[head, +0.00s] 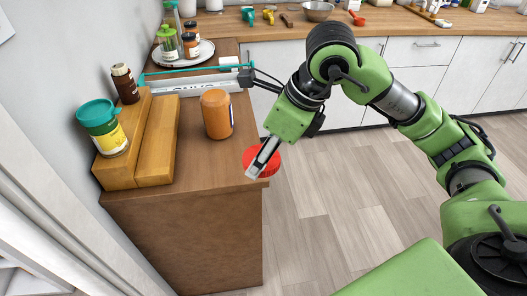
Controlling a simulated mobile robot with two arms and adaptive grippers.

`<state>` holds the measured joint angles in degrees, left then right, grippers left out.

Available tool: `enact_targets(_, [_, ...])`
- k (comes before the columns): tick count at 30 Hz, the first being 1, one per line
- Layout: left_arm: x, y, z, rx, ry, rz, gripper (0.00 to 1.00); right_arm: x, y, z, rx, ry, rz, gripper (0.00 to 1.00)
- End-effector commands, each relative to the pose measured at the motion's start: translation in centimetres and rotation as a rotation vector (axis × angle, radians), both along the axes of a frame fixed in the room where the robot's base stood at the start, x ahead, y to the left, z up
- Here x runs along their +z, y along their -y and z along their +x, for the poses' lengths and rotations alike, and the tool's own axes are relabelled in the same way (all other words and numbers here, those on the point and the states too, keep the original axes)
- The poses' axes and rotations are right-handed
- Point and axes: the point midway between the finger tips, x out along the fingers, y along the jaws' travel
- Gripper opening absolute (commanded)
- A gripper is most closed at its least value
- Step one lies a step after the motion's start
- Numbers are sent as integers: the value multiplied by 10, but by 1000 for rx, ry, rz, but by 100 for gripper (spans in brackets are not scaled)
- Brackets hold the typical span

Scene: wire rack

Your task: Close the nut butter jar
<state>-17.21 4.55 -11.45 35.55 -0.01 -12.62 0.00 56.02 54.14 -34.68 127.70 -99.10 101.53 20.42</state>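The nut butter jar, an orange-brown jar (217,116), stands upright on the wooden counter near its right edge. No separate lid shows on its top. A round red lid (249,154) is at the counter's front right corner and appears to reach past the edge. My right gripper (255,170) is directly over the red lid, its fingers crossing it in the view. The fingers are seen nearly side-on, so I cannot tell whether they grip the lid or whether it rests on the counter. My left gripper is out of view.
A wooden stepped stand (156,145) holds a teal-lidded jar (105,128) and a dark bottle (125,84) left of the jar. A plate (204,52) with small jars is farther back. The front counter surface is clear.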

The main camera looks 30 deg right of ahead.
Motion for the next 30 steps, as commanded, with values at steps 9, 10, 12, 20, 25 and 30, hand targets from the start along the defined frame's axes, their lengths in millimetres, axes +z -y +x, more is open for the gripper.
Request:
enact_targets(9, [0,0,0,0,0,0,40,-24,-2,-5,205,-7,1,46])
enact_targets(10, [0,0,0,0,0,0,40,-29,-3,-6,253,-8,2,46])
enact_targets(12, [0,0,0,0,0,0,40,-42,-4,-9,374,-10,3,46])
enact_targets(20, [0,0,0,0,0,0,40,-89,-10,-25,862,-8,6,46])
enact_targets(25, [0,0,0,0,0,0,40,-121,-13,-39,1214,-7,6,46])
enact_targets(30, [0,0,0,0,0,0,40,-155,-14,-58,1599,-7,6,46])
